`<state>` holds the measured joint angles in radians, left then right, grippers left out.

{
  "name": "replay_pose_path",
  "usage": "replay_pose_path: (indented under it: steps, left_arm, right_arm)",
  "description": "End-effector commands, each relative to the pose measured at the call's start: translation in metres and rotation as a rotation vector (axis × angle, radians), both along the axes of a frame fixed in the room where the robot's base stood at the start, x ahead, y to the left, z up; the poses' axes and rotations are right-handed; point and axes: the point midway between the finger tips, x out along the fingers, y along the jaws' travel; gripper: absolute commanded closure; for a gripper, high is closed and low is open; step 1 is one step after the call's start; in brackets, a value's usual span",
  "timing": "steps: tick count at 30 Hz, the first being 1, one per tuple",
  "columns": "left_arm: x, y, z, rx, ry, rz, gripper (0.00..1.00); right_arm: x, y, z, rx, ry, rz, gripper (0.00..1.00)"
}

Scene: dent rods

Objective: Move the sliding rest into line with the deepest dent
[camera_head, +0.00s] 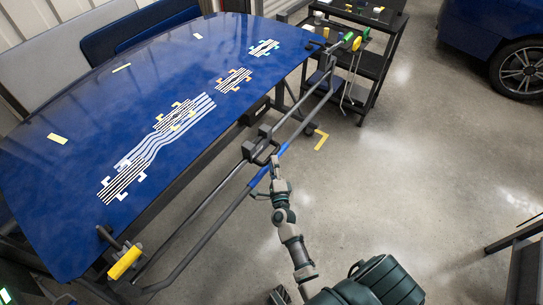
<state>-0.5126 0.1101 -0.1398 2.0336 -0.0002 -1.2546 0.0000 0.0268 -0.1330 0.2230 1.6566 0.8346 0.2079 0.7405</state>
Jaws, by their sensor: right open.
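The sliding rest (257,147) is a dark grey block with a loop-like bracket on the long rail beside the panel, around the rail's middle. My right gripper (274,163) is open, close beside the rest's bracket; whether they touch I cannot tell. The glossy blue panel (60,190) bears striped patches: a far one (263,48), one nearer (233,80), a middle one (176,115) and a near one (122,181). Pale stripes (165,137) between the last two bend in a wave. The dents' depths cannot be told apart here. My left gripper is not in view.
The rail frame (210,205) runs along the panel's right side, with a blue sleeve (259,177) near my gripper and a yellow grip (125,263) at its near end. A tool cart (375,65) stands at the far end. Open floor (400,170) lies right.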

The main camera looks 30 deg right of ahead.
Motion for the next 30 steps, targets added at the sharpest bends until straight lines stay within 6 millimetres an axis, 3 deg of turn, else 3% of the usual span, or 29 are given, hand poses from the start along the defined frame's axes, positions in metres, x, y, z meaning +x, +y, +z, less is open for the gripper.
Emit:
replay_pose_path:
  steps: [7, 18, 24, 30]
  left_arm:
    - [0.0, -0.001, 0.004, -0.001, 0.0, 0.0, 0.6]
    - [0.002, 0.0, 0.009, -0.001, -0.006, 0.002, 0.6]
    - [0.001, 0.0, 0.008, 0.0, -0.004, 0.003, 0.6]
    - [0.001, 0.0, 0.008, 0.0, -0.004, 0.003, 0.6]
  right_arm:
    - [0.031, -0.013, 0.004, 0.0, 0.0, 0.0, 0.54]
    - [0.037, -0.016, 0.005, -0.001, 0.0, 0.0, 0.54]
    - [0.037, -0.016, 0.005, -0.001, 0.001, 0.0, 1.0]
    - [0.037, -0.016, 0.004, 0.0, 0.003, 0.001, 1.0]
